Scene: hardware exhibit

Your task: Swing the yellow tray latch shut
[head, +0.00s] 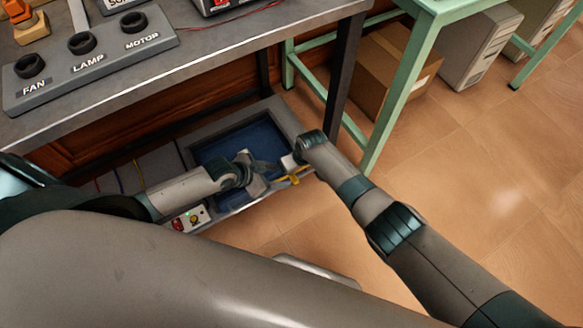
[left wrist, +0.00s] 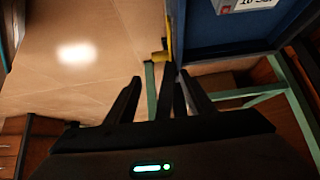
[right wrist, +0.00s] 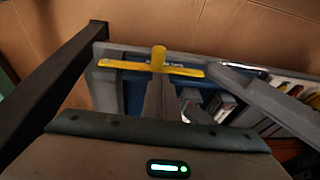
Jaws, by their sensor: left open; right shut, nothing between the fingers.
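The yellow latch (head: 290,180) is at the near right edge of the grey-rimmed blue tray (head: 283,115), low beside the bench. In the right wrist view the latch (right wrist: 183,70) is a flat bar with a round yellow post near its middle, lying across the tray's edge. My right gripper (right wrist: 159,82) is shut and empty, its fingertips close to the bar by the post; contact is unclear. My left gripper (head: 267,166) is open over the tray, left of the latch. A bit of yellow (left wrist: 166,45) shows beyond its fingers in the left wrist view.
The bench (head: 215,62) with its switch panel (head: 100,58) overhangs the tray's far side. A dark bench leg (head: 343,80) and green stand (head: 398,85) are close to my right arm. Open floor lies right.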

